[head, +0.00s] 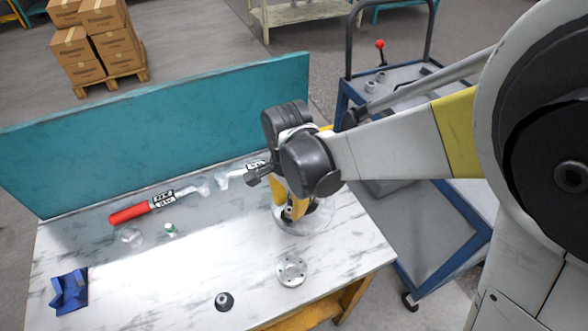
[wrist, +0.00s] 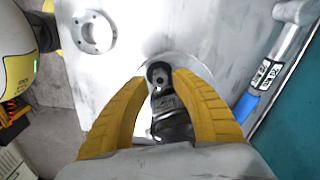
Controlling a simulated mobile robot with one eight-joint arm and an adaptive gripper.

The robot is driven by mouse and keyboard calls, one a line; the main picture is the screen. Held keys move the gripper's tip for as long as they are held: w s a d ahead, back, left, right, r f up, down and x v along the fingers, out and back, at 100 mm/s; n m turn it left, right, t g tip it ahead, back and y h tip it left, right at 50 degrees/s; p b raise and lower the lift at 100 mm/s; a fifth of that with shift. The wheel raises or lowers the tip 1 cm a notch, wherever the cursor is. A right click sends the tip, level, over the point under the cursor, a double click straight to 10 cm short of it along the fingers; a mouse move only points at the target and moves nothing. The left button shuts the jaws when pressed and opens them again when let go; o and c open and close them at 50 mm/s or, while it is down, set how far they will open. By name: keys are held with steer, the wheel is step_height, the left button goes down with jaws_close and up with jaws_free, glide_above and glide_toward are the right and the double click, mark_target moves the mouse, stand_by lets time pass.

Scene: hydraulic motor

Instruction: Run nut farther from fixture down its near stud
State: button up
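My gripper (wrist: 160,78) points down over a pale round base (head: 315,219), with its two yellow fingers on either side of a dark upright part (wrist: 170,120). The dark part has a ring-shaped end between the fingertips. The gap at the tips is small, and I cannot tell whether they touch it. In the head view my gripper (head: 290,213) hides most of this part. I cannot make out a nut or a stud clearly in either view.
A holed metal flange (head: 291,271) and a black cone-shaped part (head: 224,302) lie in front on the table (head: 120,290). A red-handled wrench (head: 142,212), a small green-topped part (head: 170,229) and a blue block (head: 70,292) are left. A teal panel (head: 150,130) stands behind.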

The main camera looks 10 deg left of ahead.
mark_target(289, 209)
steer(key=n, duration=0.3)
steer(key=shift+n, duration=0.4)
steer(key=n, duration=0.4)
jaws_close()
jaws_free()
steer(key=shift+r+p, duration=1.2)
steer(key=shift+r, duration=0.6)
